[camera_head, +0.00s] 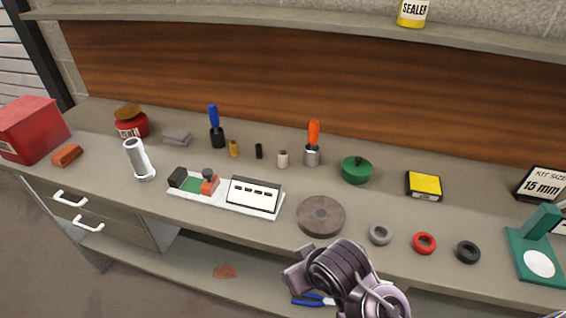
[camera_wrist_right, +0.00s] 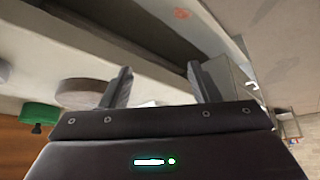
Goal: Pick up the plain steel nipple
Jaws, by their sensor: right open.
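The plain steel nipple is most likely the small pale grey upright cylinder (camera_head: 282,159) on the counter in the head view. It stands to the right of a small black cylinder (camera_head: 259,151) and a brass-coloured one (camera_head: 234,148). My right gripper (camera_wrist_right: 162,85) is open in the right wrist view, with nothing between its fingers. In the head view my right arm is low, by the counter's front edge, well in front of the nipple and to its right. The nipple cannot be made out in the wrist view. My left gripper is not in view.
A brown round disc (camera_head: 320,216) lies between my right arm and the nipple. A white tray (camera_head: 264,211) with blocks is in front of the nipple. A metal cup with an orange-handled tool (camera_head: 313,135) and a green lidded pot (camera_head: 356,170) stand to its right.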

